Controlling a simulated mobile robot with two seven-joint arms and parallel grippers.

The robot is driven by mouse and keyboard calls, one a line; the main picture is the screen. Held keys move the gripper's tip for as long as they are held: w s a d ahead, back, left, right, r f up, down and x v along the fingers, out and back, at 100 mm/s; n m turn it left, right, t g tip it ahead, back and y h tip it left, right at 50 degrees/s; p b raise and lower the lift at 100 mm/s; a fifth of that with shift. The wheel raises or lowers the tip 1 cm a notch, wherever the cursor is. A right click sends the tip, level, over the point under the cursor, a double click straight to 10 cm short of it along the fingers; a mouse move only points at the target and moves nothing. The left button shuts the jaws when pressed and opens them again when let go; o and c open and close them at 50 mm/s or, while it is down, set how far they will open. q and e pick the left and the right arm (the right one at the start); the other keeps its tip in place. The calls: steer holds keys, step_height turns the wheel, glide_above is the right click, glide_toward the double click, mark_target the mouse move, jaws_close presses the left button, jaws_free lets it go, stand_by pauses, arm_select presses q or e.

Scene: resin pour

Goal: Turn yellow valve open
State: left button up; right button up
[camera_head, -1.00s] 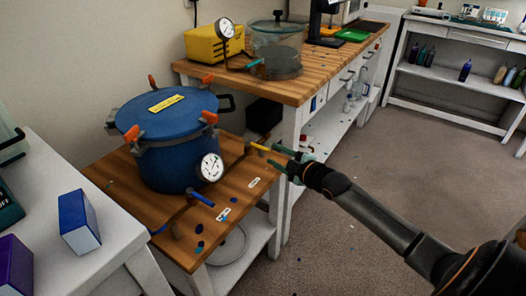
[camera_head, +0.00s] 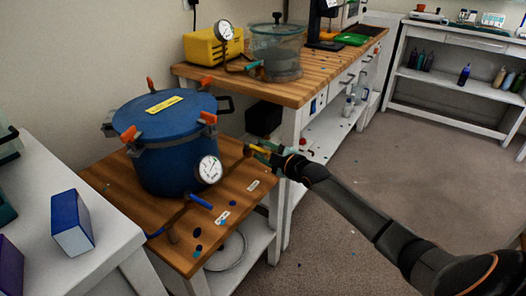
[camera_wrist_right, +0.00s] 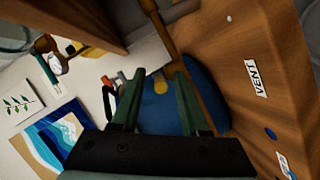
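The yellow valve handle (camera_head: 255,148) sits on the pipe at the right side of the blue pressure pot (camera_head: 168,150), over the wooden stand. My right gripper (camera_head: 264,151) is at the handle, reaching in from the right. In the right wrist view, the green fingers (camera_wrist_right: 160,76) are spread. The yellow handle (camera_wrist_right: 160,84) shows between them, with a gap on both sides. In the head view the fingers partly cover the handle. Contact cannot be told. My left gripper is not in view.
A blue-handled valve (camera_head: 200,201) and a dial gauge (camera_head: 209,169) are at the pot's front. A wooden-topped bench (camera_head: 300,88) stands just behind my right gripper. A VENT label (camera_wrist_right: 258,78) lies on the stand. A blue box (camera_head: 72,224) is on the white table at left.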

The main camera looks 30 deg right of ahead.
jaws_close()
stand_by(1.2)
